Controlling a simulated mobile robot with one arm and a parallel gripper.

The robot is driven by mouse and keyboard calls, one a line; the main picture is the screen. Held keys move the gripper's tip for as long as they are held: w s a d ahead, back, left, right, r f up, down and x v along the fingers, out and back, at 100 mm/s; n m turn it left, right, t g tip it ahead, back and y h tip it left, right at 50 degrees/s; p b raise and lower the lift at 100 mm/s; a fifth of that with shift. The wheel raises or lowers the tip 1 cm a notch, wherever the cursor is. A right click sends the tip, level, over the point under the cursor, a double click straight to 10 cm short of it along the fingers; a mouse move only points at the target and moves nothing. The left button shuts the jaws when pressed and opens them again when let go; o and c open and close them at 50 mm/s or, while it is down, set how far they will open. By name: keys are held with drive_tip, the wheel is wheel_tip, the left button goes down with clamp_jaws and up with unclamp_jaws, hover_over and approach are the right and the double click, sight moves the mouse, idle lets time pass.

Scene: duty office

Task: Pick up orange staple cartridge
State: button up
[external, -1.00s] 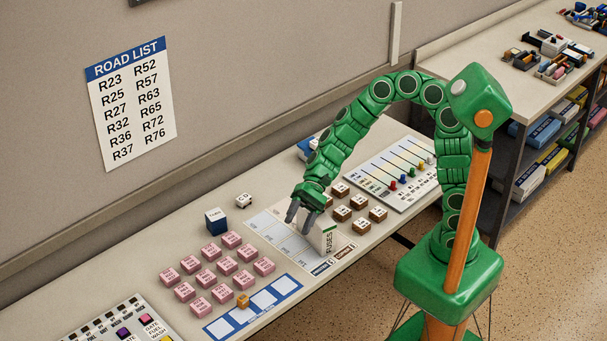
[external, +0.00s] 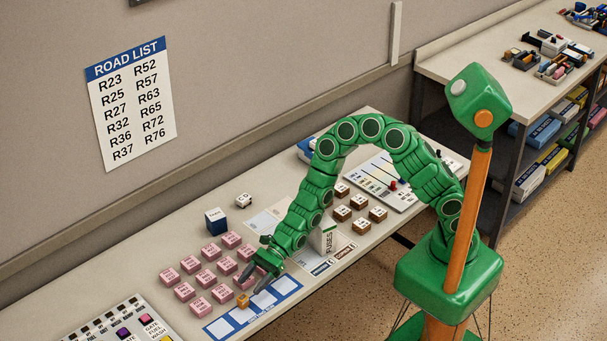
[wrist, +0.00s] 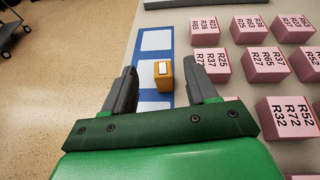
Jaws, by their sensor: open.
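The orange staple cartridge (external: 243,300) is a small orange-yellow block. It stands on the blue strip with white squares (external: 221,328) near the table's front edge. In the wrist view the cartridge (wrist: 164,84) shows a white patch on top and lies in line with the space between my fingers. My gripper (external: 256,284) is open and empty, right beside the cartridge in the external view. In the wrist view my gripper's dark fingers (wrist: 163,71) stand apart on either side of it, with no contact visible.
Several pink lettered blocks (external: 211,252) stand close behind the strip; in the wrist view they (wrist: 215,62) are near my right finger. A white fuses box (external: 329,240) and brown blocks (external: 343,213) stand to the right. A button panel (external: 122,325) lies to the left.

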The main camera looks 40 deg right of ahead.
sight(243, 298)
wheel_tip(243, 298, down, 2)
drive_tip(key=shift+a+f+m, duration=0.15)
drive_tip(key=shift+f+m, duration=0.05)
drive_tip(key=shift+m, duration=0.2)
drive_tip(key=shift+x, duration=2.45)
drive_tip(key=shift+w+f, duration=0.1)
drive_tip(key=c, duration=1)
drive_tip(key=shift+c, duration=0.2)
